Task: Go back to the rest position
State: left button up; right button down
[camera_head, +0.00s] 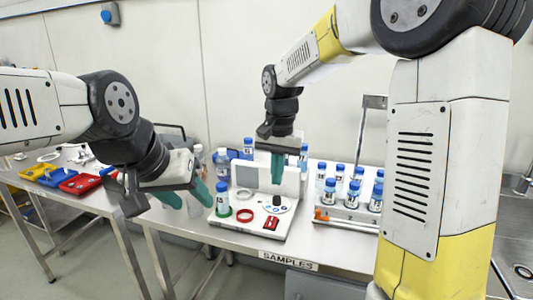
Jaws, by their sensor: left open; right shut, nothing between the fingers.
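My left gripper (190,198) comes in from the left and hangs tilted in front of the table's left part. Its teal fingers are apart and nothing shows between them. My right gripper (277,182) points straight down above the white sample station (255,232), near its black knob (277,201). Its teal fingers are together and empty. A blue-capped vial (222,200) stands upright on a green ring at the station's left side, just right of the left gripper's fingers. My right arm hides part of the right side of the view.
A rack (345,216) with several blue-capped vials stands right of the station. The station carries a red ring (244,215) and a red switch (271,223). Bottles (223,163) stand behind it. Red (80,184), blue and yellow trays lie at the left. A sink is at the right.

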jog(key=s+d+r+n+t+y, duration=0.1)
jog(key=s+d+r+n+t, duration=0.1)
jog(key=s+d, duration=0.3)
jog(key=s+d+r+n+t, duration=0.1)
jog(key=s+d+r+t, duration=0.2)
jog(key=s, duration=1)
jog(key=shift+s+d+r+n+y, duration=0.2)
jog(key=shift+d+n+y, duration=0.2)
jog(key=shift+d, duration=1.1)
